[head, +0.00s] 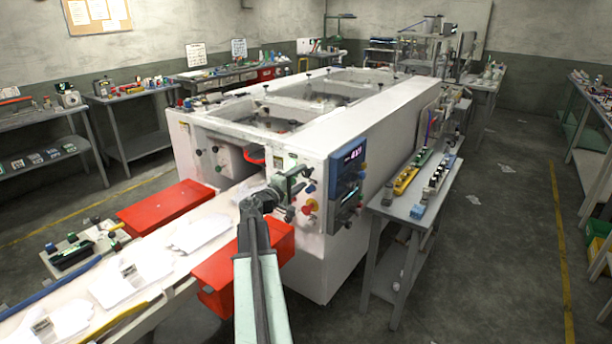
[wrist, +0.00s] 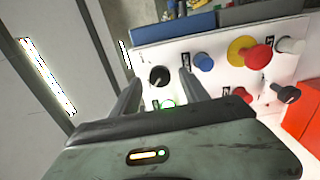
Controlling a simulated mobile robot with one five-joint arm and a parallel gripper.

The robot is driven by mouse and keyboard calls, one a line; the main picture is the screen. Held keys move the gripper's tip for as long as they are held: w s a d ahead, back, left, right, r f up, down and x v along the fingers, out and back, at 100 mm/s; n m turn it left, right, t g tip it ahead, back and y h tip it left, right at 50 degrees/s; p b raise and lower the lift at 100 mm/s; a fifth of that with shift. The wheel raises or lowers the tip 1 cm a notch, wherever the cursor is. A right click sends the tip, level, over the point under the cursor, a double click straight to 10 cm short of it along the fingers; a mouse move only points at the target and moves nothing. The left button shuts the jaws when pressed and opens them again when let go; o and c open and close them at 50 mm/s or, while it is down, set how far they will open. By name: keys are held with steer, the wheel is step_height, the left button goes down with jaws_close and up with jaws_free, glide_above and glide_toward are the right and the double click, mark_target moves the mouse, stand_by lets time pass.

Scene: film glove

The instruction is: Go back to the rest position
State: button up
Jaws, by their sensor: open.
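My gripper (head: 292,184) is at the front right corner of the large white machine (head: 325,155), close to its control panel. In the wrist view my gripper (wrist: 160,82) is open, with its two dark fingers apart and nothing between them. A black knob (wrist: 159,76) and a lit green button (wrist: 168,104) show between and beyond the fingers. I cannot tell if a finger touches the panel. My green arm link (head: 262,290) rises from the bottom of the head view. No marked rest position shows.
A conveyor (head: 150,262) with white gloves runs left of my arm. Red guards (head: 165,203) flank it.

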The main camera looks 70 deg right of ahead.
steer(key=v, duration=0.4)
